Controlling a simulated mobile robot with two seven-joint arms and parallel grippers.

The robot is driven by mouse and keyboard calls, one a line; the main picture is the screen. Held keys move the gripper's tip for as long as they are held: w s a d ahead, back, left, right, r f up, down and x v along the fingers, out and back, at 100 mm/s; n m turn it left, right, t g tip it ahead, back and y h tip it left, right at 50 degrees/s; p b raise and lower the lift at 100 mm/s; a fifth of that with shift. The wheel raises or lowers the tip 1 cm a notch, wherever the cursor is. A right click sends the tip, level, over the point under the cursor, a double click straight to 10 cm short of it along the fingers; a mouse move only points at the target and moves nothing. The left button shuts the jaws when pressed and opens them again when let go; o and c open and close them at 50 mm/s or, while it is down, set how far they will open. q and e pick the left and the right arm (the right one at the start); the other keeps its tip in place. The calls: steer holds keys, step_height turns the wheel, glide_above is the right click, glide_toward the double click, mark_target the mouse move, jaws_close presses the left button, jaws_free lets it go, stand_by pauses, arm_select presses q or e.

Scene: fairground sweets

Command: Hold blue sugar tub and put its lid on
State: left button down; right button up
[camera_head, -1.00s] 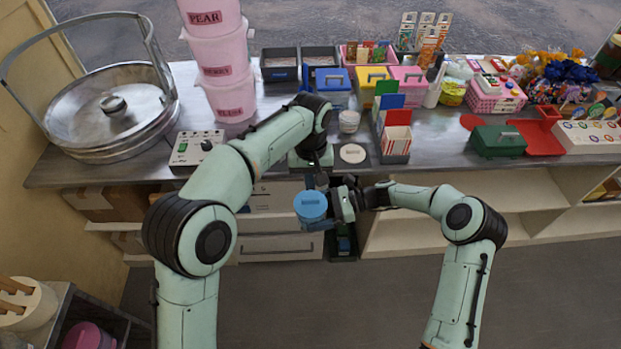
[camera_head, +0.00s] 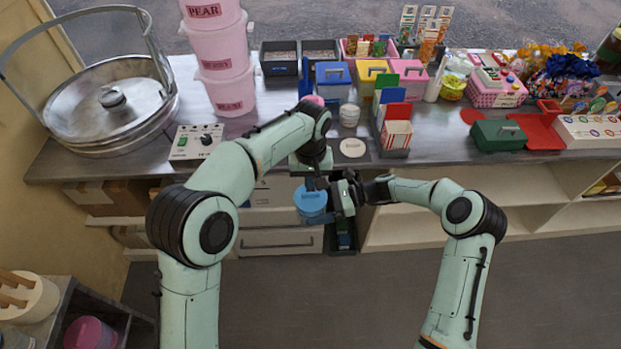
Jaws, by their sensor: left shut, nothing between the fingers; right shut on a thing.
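The blue sugar tub (camera_head: 312,213) is held in the air in front of the counter edge, above the floor. Its round blue top (camera_head: 310,194) faces up and looks like a lid sitting on it; whether it is pressed down fully I cannot tell. My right gripper (camera_head: 328,212) comes in from the right and is shut on the tub's side; its fingers are partly hidden. My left gripper (camera_head: 317,184) points down just above the tub's top, shut and empty. Whether it touches the top I cannot tell.
The counter (camera_head: 440,152) behind is crowded. Pink buckets (camera_head: 228,88), a control box (camera_head: 195,143), a blue-lidded box (camera_head: 332,76) and a card holder (camera_head: 395,150) stand there. Drawers (camera_head: 280,242) and open shelves (camera_head: 410,232) lie below; the floor in front is clear.

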arm_select(q)
steer(key=shift+f, duration=0.9)
arm_select(e)
steer(key=shift+r, duration=0.1)
arm_select(q)
steer(key=shift+r, duration=2.65)
